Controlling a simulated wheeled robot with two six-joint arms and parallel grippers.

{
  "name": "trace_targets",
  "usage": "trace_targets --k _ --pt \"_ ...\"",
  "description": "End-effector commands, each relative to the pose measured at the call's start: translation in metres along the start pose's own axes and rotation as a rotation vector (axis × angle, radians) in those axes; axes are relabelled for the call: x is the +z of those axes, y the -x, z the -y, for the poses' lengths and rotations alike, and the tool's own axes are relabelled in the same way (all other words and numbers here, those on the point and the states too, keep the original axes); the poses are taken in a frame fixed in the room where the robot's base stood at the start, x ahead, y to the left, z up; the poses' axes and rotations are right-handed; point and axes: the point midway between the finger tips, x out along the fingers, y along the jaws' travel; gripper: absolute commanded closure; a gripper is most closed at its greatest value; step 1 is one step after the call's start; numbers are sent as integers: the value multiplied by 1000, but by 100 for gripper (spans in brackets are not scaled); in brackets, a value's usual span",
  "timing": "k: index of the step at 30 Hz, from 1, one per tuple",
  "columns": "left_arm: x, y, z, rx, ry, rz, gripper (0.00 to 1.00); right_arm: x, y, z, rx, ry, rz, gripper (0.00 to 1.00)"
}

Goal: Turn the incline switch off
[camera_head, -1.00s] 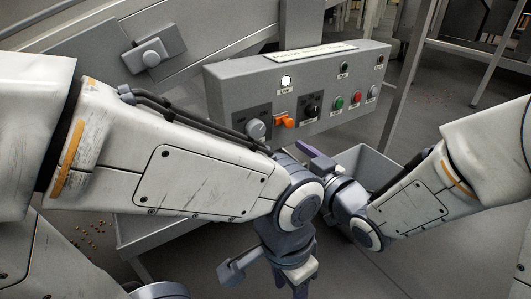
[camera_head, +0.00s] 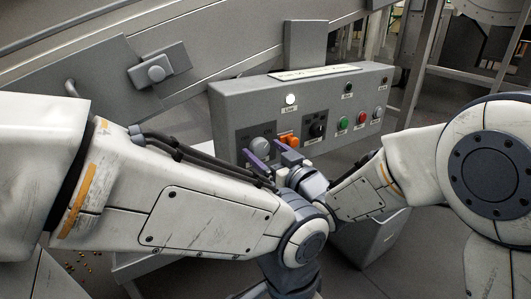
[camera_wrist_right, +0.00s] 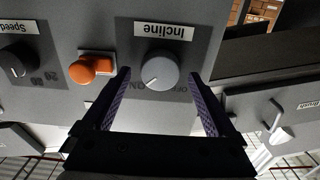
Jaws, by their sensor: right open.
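The incline switch is a round grey knob (camera_head: 261,146) on the left part of the grey control box (camera_head: 228,104). In the right wrist view, the knob (camera_wrist_right: 160,71) sits under an upside-down "Incline" label, and its white mark points toward ON. My right gripper (camera_head: 264,150) is open at the front of the panel. In the wrist view, the purple fingers of my right gripper (camera_wrist_right: 159,76) stand on either side of the knob, with a gap on each side. My left arm reaches in from the left; its gripper is out of view.
An orange switch (camera_wrist_right: 91,68) is close beside one finger. A black speed knob (camera_head: 317,129), a green button (camera_head: 343,123) and red button (camera_head: 362,117) are farther right on the box. A grey bin (camera_head: 372,240) stands below. A conveyor frame (camera_head: 215,55) runs behind.

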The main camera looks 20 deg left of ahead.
Motion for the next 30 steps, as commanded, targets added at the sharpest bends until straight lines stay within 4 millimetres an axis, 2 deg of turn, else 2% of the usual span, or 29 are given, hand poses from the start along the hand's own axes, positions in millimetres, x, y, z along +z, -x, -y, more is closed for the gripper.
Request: trace_targets --k 5,9,12,22,30 --pt "0 0 0 0 0 0 50 0 0 0 0 0 0 8" --pt "0 0 0 0 0 0 50 0 0 0 0 0 0 61" --pt "0 0 0 0 0 0 50 0 0 0 0 0 0 93" --pt "0 -4 0 0 0 0 50 0 1 0 0 50 -2 93" --pt "1 -18 1 0 0 0 50 2 1 1 1 227 -3 93"
